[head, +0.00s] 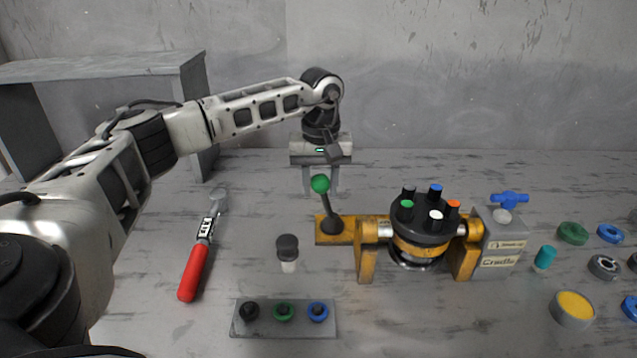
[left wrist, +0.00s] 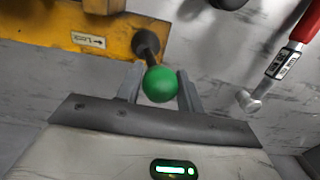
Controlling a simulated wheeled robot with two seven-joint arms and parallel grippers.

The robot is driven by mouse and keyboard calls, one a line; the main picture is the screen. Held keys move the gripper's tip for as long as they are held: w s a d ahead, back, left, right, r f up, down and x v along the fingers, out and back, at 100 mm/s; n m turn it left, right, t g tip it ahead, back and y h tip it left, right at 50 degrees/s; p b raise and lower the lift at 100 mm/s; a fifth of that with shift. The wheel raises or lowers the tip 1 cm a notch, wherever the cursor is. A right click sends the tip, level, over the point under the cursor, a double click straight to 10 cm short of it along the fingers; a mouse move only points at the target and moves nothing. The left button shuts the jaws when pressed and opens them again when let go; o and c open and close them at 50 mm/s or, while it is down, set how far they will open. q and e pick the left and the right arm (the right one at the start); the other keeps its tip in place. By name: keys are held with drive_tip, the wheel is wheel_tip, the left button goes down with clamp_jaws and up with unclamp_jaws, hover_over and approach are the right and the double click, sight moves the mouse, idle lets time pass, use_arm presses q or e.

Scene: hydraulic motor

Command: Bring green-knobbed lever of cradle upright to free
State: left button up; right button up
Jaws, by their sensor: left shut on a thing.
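The yellow cradle (head: 367,258) stands on the table right of centre and holds the dark motor (head: 420,228). Its lever (head: 328,208) rises from a dark pivot on the yellow bar's left end, tilted a little left, with a green knob (head: 320,183) on top. My left gripper (head: 321,188) is at the knob, pointing down. In the left wrist view the green knob (left wrist: 160,84) sits between the fingers of my left gripper (left wrist: 160,92), which is shut on it. The lever's dark rod (left wrist: 149,52) shows beyond the knob. My right gripper is not in view.
A red-handled tool (head: 195,268) lies left of the cradle. A dark-capped part (head: 288,250) and a plate (head: 240,328) with three knobs stand in front. A blue valve handle (head: 509,200) tops the cradle's grey block. Several loose rings and caps lie at right.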

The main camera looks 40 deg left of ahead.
use_arm(q)
drive_tip(key=shift+w+d+r, duration=0.15)
drive_tip(key=shift+w+d, duration=0.25)
drive_tip(key=shift+d, duration=0.15)
drive_tip(key=shift+w+d+p, duration=0.4)
drive_tip(key=shift+w+d, duration=0.1)
drive_tip(key=shift+d, duration=0.05)
drive_tip(key=shift+r, duration=0.1)
idle(0.5)
drive_tip(key=o, duration=0.6)
drive_tip(key=shift+o, duration=0.2)
wheel_tip(320, 180, up, 6)
drive_tip(key=p, duration=0.4)
drive_tip(key=shift+p, duration=0.35)
